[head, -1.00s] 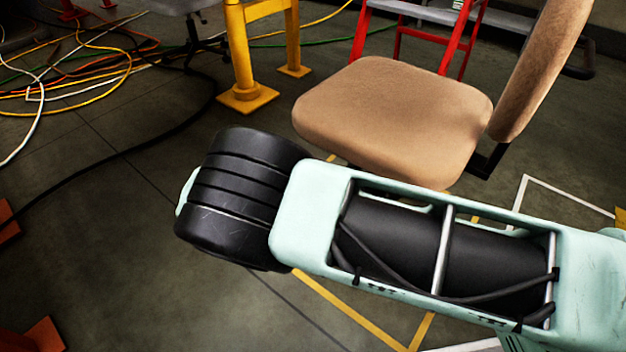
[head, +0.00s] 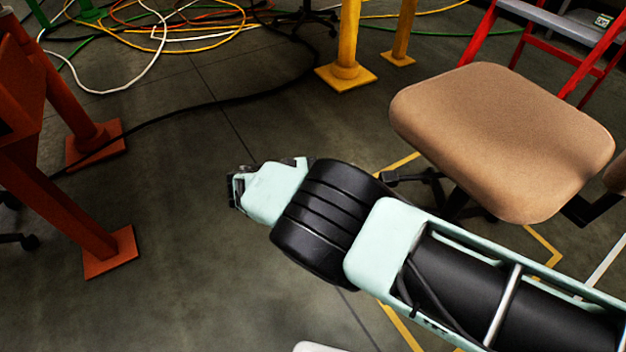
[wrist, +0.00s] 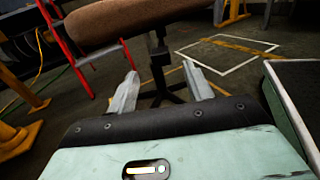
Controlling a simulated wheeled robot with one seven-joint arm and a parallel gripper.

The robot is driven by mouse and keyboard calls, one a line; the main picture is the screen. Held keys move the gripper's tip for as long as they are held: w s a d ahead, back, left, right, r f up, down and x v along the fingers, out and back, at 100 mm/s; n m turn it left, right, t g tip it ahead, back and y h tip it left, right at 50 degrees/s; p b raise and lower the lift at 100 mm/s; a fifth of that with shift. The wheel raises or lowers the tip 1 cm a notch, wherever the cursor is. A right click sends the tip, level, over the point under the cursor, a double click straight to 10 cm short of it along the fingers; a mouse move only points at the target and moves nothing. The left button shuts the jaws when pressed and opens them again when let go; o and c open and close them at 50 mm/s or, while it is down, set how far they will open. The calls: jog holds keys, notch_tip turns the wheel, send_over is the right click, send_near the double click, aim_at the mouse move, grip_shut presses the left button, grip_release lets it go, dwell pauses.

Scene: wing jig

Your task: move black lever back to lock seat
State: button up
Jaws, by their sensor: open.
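A tan office chair has its seat (head: 505,135) at the right of the head view. In the wrist view the seat's underside edge (wrist: 135,20) and its dark post (wrist: 158,50) show beyond my fingers. The black lever cannot be made out in either view. My gripper (wrist: 160,88) is open and empty, its two grey fingers apart, with the chair post and base visible between and past them. In the head view my wrist end (head: 240,190) is left of the chair, over bare floor, apart from it; the fingers are not clear there.
A red stepladder (head: 480,35) stands behind the chair. A yellow post (head: 347,60) stands left of it. Orange stands (head: 95,225) are at the far left. Coiled cables (head: 165,25) lie on the floor behind. Open floor lies between the stands and my arm.

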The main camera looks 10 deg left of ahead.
jog(key=b+v, duration=0.6)
jog(key=b, duration=0.1)
jog(key=shift+s+a, duration=0.15)
jog(key=shift+a, duration=0.25)
dwell(0.3)
notch_tip(320, 180, up, 8)
jog(key=m+g+y+p, duration=0.4)
jog(key=m+g+y, duration=0.2)
jog(key=g+y, duration=0.2)
send_over(388, 178)
jog(key=shift+r, duration=0.1)
jog(key=s+d+r+m+t+y+p, duration=0.1)
jog(key=s+d+r+m+y+p, duration=0.3)
jog(key=s+r, duration=0.5)
jog(key=s+d+r+m+t+y+p, duration=0.1)
jog(key=s+d+r+m+y+p, duration=0.4)
jog(key=s, duration=0.9)
notch_tip(388, 178, up, 39)
jog(key=p, duration=3.5)
jog(key=shift+d+f+n+y+p, duration=0.2)
jog(key=shift+d+n+y+p, duration=0.1)
jog(key=shift+d+p, duration=0.15)
